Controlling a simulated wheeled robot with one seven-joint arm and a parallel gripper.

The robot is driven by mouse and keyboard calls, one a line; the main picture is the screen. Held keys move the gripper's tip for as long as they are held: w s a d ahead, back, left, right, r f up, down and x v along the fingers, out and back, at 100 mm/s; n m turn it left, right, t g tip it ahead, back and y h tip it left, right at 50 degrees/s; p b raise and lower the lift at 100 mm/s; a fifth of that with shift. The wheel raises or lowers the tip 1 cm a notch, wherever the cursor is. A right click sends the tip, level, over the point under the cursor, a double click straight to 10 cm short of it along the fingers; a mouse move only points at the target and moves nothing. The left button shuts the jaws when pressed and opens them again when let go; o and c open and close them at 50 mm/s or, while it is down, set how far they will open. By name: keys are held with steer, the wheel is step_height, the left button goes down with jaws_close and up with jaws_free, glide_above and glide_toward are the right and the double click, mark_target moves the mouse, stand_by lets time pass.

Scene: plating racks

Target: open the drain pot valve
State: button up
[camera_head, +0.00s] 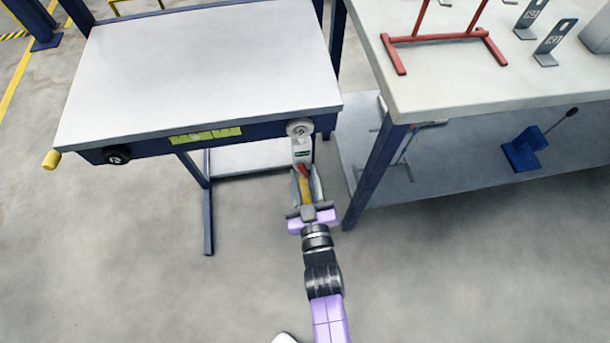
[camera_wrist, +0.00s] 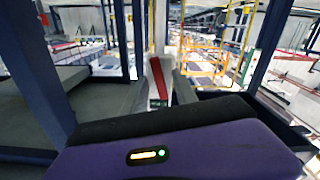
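The drain pot valve shows in the head view as a small grey body (camera_head: 301,150) with a green label, below the right front corner of the grey-topped table. A short red lever (camera_head: 304,171) slants on it, above a yellow part (camera_head: 305,188). My gripper (camera_head: 306,176) reaches up from below, its grey fingers apart on either side of the yellow part and near the lever. In the wrist view the red lever (camera_wrist: 158,80) stands between the fingers (camera_wrist: 161,88). A gap seems to remain; contact cannot be told. The valve's inner parts are hidden.
The grey-topped table (camera_head: 200,70) has a black knob (camera_head: 116,155), a yellow-capped handle (camera_head: 51,160) and a round grey wheel (camera_head: 300,128). A bench (camera_head: 480,80) with a red rack (camera_head: 445,38) stands close on the right; its blue leg (camera_head: 376,175) is near my gripper. Front floor is clear.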

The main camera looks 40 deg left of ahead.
jaws_close()
steer(key=shift+r, duration=0.1)
steer(key=shift+m+p, duration=0.3)
steer(key=shift+m, duration=0.2)
steer(key=shift+m+p, duration=0.3)
steer(key=shift+m, duration=0.7)
jaws_free()
